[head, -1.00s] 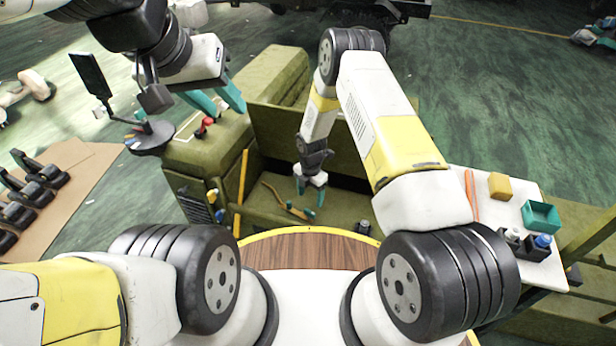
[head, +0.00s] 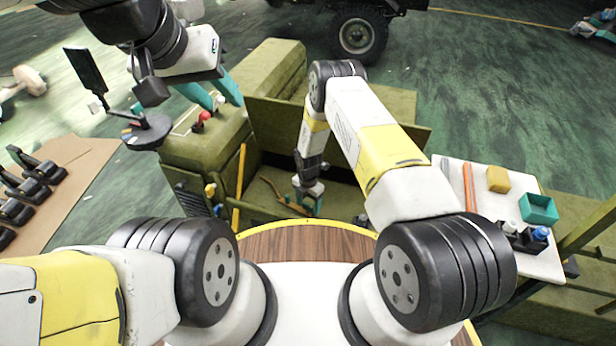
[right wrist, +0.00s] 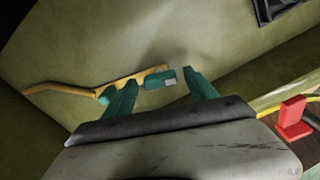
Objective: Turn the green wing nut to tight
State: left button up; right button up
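My right gripper (head: 309,208) reaches down into the open olive-green box. In the right wrist view its two teal fingers (right wrist: 160,88) are apart. Between and beyond them lies a small teal piece with a pale grey end (right wrist: 160,80), beside a curved orange-yellow bar (right wrist: 75,90); I cannot tell whether this piece is the green wing nut. The bar also shows in the head view (head: 271,190). No contact with the fingers is clear. My left gripper (head: 218,100) is open and empty above the box's left ledge, near a red knob (head: 204,116).
The olive box (head: 200,150) has raised walls around the right gripper. A yellow bar (head: 240,175) stands at its left. A white side table (head: 480,215) at right holds a yellow block (head: 498,179) and teal tray (head: 539,209). A red piece (right wrist: 293,117) shows in the right wrist view.

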jog(key=c, duration=1.2)
